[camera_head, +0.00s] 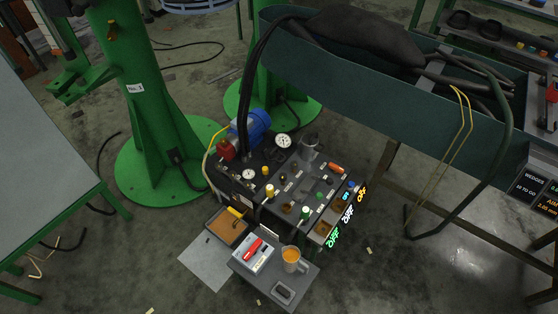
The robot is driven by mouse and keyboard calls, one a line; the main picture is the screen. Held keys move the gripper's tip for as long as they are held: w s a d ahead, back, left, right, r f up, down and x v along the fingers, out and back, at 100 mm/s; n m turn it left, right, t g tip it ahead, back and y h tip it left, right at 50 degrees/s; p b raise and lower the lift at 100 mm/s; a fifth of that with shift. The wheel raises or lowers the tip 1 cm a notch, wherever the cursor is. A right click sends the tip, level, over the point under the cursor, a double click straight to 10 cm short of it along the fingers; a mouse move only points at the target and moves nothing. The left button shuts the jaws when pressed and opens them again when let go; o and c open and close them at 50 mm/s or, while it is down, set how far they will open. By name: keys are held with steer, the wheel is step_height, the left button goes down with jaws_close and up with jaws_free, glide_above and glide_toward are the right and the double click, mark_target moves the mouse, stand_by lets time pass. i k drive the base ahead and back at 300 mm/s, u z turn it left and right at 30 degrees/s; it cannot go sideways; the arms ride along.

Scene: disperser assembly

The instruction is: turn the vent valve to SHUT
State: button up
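A dark control console (262,207) stands on the floor near the middle of the head view. Its top carries several small knobs and valves, among them a yellow-topped one (269,190), a green-and-white one (305,212) and an orange handle (337,168). Their labels are too small to read, so I cannot tell which one is the vent valve or how it is set. Two round white gauges sit on the console, one at the back (283,140) and one at the left (249,175). My gripper is not in view.
Small glowing signs (333,238) stand at the console's right. Green pillars (150,110) and a long dark trough (390,90) stand behind. Cables lie on the floor.

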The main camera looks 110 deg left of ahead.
mark_target(336, 169)
steer(key=u, duration=0.7)
steer(key=i, duration=2.25)
steer(key=u, duration=3.65)
steer(key=i, duration=1.7)
steer(key=z, duration=0.05)
